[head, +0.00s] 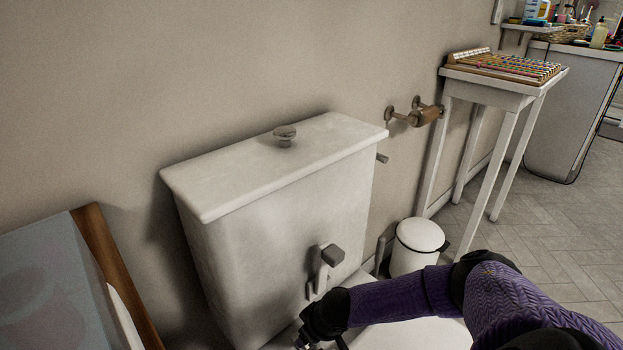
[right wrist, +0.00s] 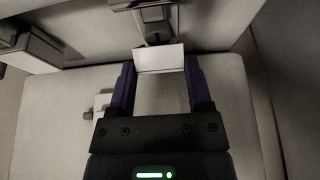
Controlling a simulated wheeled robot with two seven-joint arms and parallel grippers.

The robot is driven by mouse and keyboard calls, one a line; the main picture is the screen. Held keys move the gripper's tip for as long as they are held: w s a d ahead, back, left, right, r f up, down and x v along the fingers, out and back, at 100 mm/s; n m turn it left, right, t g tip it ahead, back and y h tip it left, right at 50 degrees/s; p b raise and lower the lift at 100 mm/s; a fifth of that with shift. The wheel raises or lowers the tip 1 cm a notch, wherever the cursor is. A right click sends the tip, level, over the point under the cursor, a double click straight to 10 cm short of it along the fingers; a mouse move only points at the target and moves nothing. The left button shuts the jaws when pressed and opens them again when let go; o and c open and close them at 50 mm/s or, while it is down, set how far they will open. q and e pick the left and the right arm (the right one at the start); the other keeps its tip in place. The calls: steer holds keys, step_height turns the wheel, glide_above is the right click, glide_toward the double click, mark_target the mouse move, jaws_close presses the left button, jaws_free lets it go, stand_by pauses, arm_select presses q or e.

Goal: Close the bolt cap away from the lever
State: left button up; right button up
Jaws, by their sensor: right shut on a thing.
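The toilet tank (head: 290,205) stands against the wall in the head view. A pale fitting with a dark grey block on top, perhaps the lever (head: 331,257), is on its front. My right gripper (head: 306,343) is low in front of the tank, its fingers cut off by the bottom edge. In the right wrist view my right gripper (right wrist: 160,80) is shut on a pale flat piece, which may be the bolt cap (right wrist: 160,58). A grey block on a post (right wrist: 157,22) is just beyond it. My left gripper is not in view.
In the right wrist view another grey block-like fitting (right wrist: 32,48) is at upper left. A small pale piece with a dark knob (right wrist: 100,103) is left of the gripper. A white bin (head: 418,245) stands right of the tank. A paper holder (head: 415,115) is on the wall.

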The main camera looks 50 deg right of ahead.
steer(key=t+p, duration=0.2)
steer(key=p, duration=0.1)
steer(key=shift+s+a, duration=0.15)
steer(key=shift+s, duration=0.2)
steer(key=shift+s+f+t+p, duration=0.3)
steer(key=shift+f+t+p, duration=0.2)
steer(key=shift+f, duration=0.05)
steer(key=o, duration=0.8)
steer(key=shift+s, duration=0.1)
steer(key=o, duration=0.5)
steer(key=p+v, duration=0.8)
steer(key=v, duration=0.1)
steer(key=shift+a+r, duration=0.1)
steer(key=shift+r, duration=0.25)
steer(key=shift+s+r, duration=0.1)
steer(key=shift+s, duration=0.15)
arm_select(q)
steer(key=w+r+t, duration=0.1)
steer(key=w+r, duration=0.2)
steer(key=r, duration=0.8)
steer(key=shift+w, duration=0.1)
arm_select(e)
steer(key=shift+h, duration=0.3)
